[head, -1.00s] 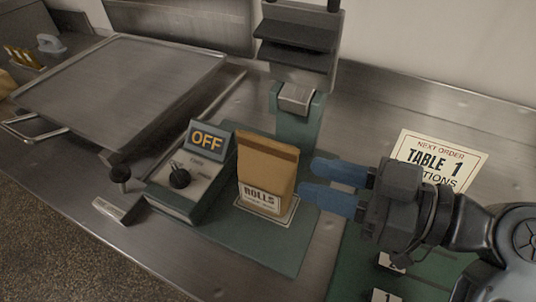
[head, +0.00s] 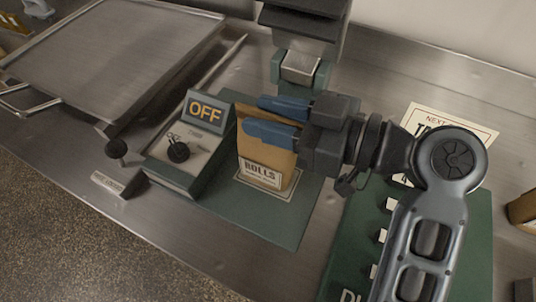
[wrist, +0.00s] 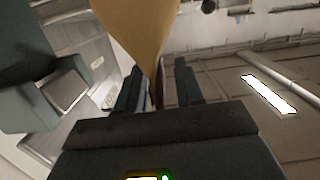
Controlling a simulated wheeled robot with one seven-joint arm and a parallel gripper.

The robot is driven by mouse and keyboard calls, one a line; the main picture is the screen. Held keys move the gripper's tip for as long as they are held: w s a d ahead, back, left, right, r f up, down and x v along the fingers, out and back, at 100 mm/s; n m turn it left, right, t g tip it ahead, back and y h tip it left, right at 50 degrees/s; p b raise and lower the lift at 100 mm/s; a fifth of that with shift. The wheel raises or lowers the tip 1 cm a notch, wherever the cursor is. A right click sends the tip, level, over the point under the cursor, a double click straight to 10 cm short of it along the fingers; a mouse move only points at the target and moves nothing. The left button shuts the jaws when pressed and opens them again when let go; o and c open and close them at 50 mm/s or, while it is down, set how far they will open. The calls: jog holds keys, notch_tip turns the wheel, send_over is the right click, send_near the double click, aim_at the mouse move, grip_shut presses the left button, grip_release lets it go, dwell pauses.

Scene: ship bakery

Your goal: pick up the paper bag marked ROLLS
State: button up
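The brown paper bag marked ROLLS (head: 266,163) stands upright on a pale card on the green mat, beside the OFF control box. My gripper (head: 268,118) has come in from the right at the bag's upper part. One blue finger lies in front of the bag and the other behind its top, partly hidden. In the wrist view the bag (wrist: 143,28) tapers down between the two dark fingers of my gripper (wrist: 160,88), with gaps visible beside it. The fingers look open around the bag, not closed on it.
The control box (head: 190,150) with a black knob stands close left of the bag. A green stand with a dark top (head: 300,68) rises behind it. A large metal tray (head: 110,55) is at the left. A green board (head: 345,270) and an order card (head: 425,116) lie right.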

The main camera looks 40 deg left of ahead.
jog(key=shift+a, duration=0.2)
jog(key=shift+c, duration=0.4)
grip_shut()
